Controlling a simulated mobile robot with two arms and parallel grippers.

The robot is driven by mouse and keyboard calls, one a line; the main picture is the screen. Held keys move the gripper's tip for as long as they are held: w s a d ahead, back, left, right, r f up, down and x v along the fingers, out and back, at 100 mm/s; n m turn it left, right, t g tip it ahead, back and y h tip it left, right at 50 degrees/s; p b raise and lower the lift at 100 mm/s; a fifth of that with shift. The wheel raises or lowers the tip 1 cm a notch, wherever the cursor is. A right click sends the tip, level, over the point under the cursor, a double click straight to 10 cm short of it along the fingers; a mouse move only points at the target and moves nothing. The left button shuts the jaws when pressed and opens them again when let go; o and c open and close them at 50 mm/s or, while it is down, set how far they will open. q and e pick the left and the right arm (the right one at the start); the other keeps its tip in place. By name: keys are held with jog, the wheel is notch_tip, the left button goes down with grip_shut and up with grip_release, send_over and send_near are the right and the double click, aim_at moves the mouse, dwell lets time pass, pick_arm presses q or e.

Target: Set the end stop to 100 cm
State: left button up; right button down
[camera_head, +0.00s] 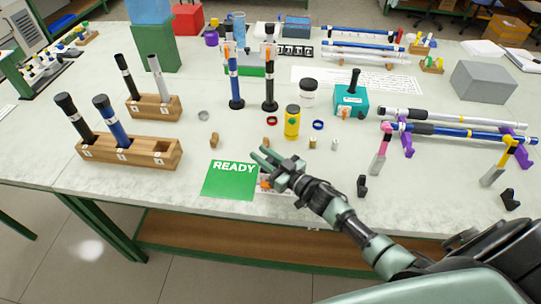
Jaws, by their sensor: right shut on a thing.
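My right gripper (270,163) comes in from the lower right and is low over the front of the table. It is shut on a small orange piece (265,184), which looks like the end stop and is mostly hidden by the fingers. A pale strip (283,194) lies under the gripper, just right of the green READY card (230,180). Its markings, and so the stop's setting, cannot be read here. My left gripper is not in view.
Wooden blocks with dark, blue and grey rods (172,158) stand at the left. A yellow bottle (292,122) and small rings and pegs are behind the gripper. Rods on purple supports (407,140) and pink and yellow-handled tools (380,152) are right. The front-left table edge is clear.

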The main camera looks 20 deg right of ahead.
aim_at(273, 163)
jog(key=c, duration=1.2)
grip_release()
jog(key=shift+o, duration=0.2)
jog(key=shift+s+d+f, duration=0.1)
jog(key=shift+s+d, duration=0.15)
jog(key=shift+s, duration=0.3)
jog(key=b+v, duration=0.1)
jog(key=v, duration=0.5)
jog(key=shift+s+d, duration=0.1)
jog(key=shift+s, duration=0.2)
